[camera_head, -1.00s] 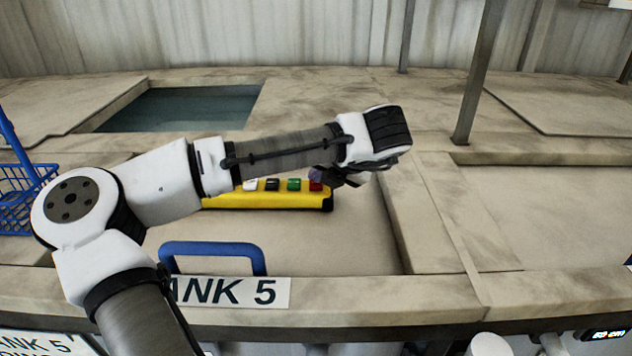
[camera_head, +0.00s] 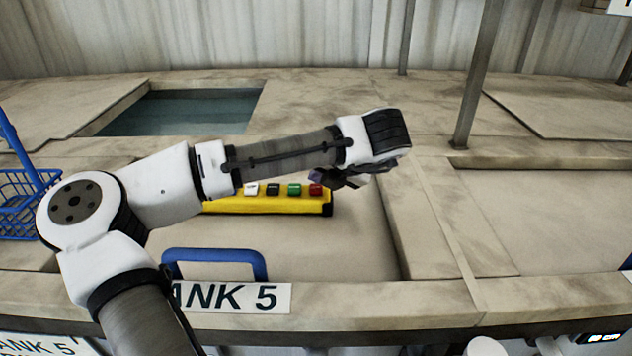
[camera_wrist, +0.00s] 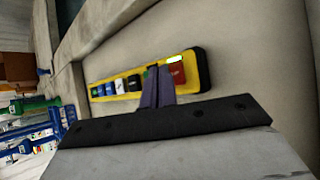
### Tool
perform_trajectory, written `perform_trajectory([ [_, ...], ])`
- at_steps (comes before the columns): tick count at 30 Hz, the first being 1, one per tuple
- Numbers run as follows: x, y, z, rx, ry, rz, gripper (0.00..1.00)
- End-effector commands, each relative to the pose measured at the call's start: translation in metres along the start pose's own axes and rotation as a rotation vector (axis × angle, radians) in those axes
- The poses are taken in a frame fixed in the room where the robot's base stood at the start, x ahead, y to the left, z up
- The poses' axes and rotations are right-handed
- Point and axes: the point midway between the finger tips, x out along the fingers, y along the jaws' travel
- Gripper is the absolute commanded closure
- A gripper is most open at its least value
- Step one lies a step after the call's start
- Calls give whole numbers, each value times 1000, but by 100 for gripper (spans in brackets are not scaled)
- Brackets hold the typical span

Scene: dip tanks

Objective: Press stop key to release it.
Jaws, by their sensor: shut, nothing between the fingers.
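A yellow control box (camera_head: 265,204) with a row of coloured keys lies on the tank cover, partly behind my arm in the head view. Its red key (camera_head: 315,190) is at the right end, beside a green key (camera_head: 294,190), a black key (camera_head: 273,189) and a white key (camera_head: 251,189). My gripper (camera_head: 318,176) is shut and empty, just above the red end. In the wrist view my fingertips (camera_wrist: 158,70) overlap the box (camera_wrist: 196,68), beside the red key (camera_wrist: 177,73), and hide most of the green key. I cannot tell whether they touch. The key labels are unreadable.
A blue handle (camera_head: 215,255) stands in front of the box, near the TANK 5 sign (camera_head: 240,297). A blue basket (camera_head: 25,210) is at the left. An open tank (camera_head: 185,112) lies behind my arm. A metal post (camera_head: 475,90) rises at the right.

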Motion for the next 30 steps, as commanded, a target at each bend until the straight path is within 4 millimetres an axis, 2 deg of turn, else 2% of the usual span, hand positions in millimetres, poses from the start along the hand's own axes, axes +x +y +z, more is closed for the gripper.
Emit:
perform_trajectory([
  [14, -5, 4, 4, 0, -1, 0, 100],
  [30, -38, 28, 28, 0, 0, 0, 100],
])
